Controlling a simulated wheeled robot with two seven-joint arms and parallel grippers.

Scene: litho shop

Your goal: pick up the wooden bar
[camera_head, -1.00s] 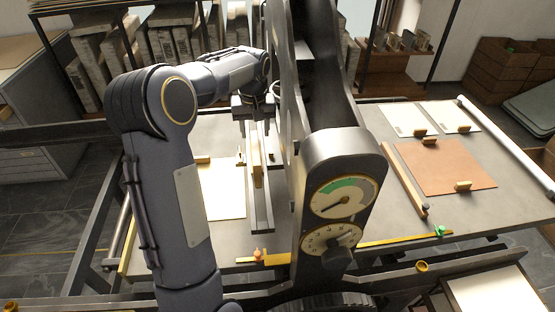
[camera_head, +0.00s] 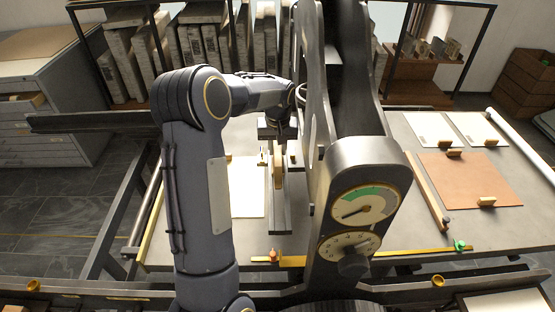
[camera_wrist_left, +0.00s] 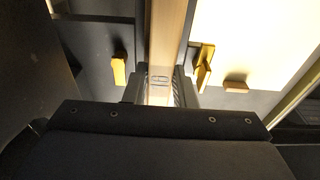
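A pale wooden bar (camera_wrist_left: 168,35) runs from the top edge of the left wrist view down between the fingers of my left gripper (camera_wrist_left: 161,92). The fingers stand close on both sides of the bar; I cannot tell whether they press on it. In the head view the left gripper (camera_head: 279,150) is low over the press table, with a short length of the bar (camera_head: 278,178) showing below it, between dark rails. The bar's far parts are hidden. My right gripper is not in view.
A dark press column with dials (camera_head: 363,205) stands just right of the gripper. A white sheet (camera_head: 247,190) lies to its left, with small clips nearby. On the table's right lie a brown sheet (camera_head: 470,182) and another wooden strip (camera_head: 427,190).

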